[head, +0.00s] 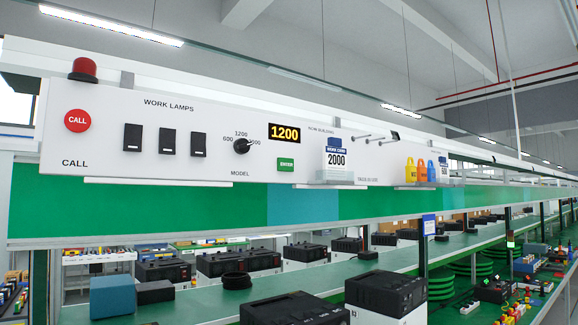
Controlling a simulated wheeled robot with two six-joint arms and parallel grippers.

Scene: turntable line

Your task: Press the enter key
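The enter key is a small green rectangular button (286,164) with white lettering on the long white panel (100,100). It sits below the lit display (285,132), which reads 1200 in yellow, and to the right of the black model knob (241,146). Nothing touches or covers the key. Neither of my grippers shows in the head view.
Right of the key, a work card (336,160) reading 2000 stands in a clear holder. A red CALL button (77,120), black lamp switches (168,141) and coloured tags (411,171) share the panel. Below, black units (386,293) stand on the green bench (215,305).

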